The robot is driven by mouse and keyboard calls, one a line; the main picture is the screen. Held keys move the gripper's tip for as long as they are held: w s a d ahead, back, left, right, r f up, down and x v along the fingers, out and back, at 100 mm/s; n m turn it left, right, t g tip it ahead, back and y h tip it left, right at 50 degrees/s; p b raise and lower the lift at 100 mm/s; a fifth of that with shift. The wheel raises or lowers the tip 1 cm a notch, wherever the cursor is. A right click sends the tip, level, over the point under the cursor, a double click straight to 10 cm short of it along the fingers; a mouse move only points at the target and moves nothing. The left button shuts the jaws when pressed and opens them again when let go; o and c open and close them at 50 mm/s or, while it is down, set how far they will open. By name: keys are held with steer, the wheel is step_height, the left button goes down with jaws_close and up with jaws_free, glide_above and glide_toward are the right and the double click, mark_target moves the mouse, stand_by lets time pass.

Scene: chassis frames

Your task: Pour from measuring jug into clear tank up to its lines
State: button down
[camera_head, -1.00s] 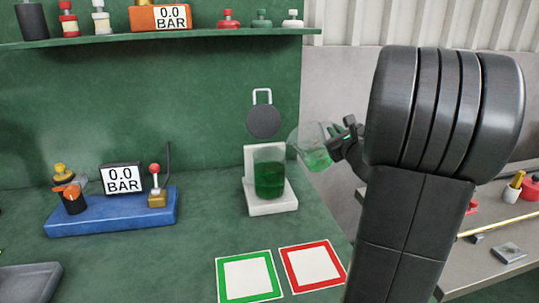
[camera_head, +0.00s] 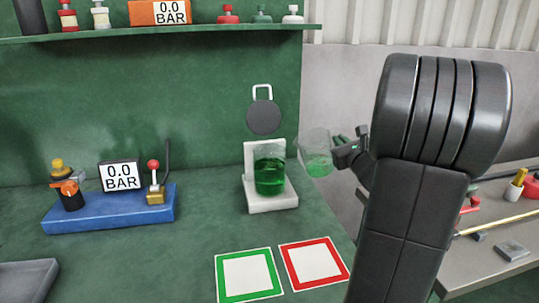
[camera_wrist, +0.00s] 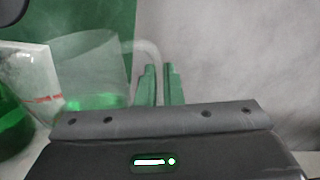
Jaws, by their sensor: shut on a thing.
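The clear tank (camera_head: 270,170) stands on a white stand (camera_head: 284,200) and holds green liquid to most of its height. In the wrist view the tank (camera_wrist: 18,105) is at the left edge, with red marks on its wall; I cannot tell exactly how the liquid sits against them. The measuring jug (camera_head: 317,145) is clear, with some green liquid in its bottom, and hangs nearly upright just right of the tank. My gripper (camera_head: 340,152) is shut on the jug's handle; in the wrist view its fingers (camera_wrist: 160,85) close there beside the jug (camera_wrist: 98,70).
A round black disc (camera_head: 264,118) with a white loop is behind the tank. A blue base (camera_head: 110,210) with a gauge stands at left. Green (camera_head: 248,294) and red (camera_head: 314,285) framed squares lie in front. A shelf (camera_head: 180,33) runs above.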

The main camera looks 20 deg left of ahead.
steer(key=shift+w+d+f+m, duration=0.25)
steer(key=shift+d+f+m, duration=0.05)
steer(key=shift+f+m, duration=0.35)
steer(key=shift+w+d+f+m, duration=0.3)
steer(key=shift+f+m, duration=0.25)
steer(key=shift+f, duration=0.15)
steer(key=shift+w+d+f+m, duration=0.2)
steer(key=shift+d+f+m, duration=0.1)
steer(key=shift+f+m, duration=0.35)
step_height(320, 180, up, 5)
steer(key=p, duration=0.4)
steer(key=shift+h, duration=0.3)
steer(key=s+d+f+m+t+h+p, duration=0.1)
steer(key=s+d+f+h+p, duration=0.1)
steer(key=d+f+p, duration=0.2)
steer(key=s+d+f+m+t+h+p, duration=0.1)
steer(key=d+f+m+h+p, duration=0.1)
steer(key=d+f+p, duration=0.3)
steer(key=d+f, duration=0.1)
steer(key=d, duration=0.2)
steer(key=shift+s+f+t+h, duration=0.25)
steer(key=shift+s+t+h, duration=0.05)
steer(key=shift+s+h, duration=0.1)
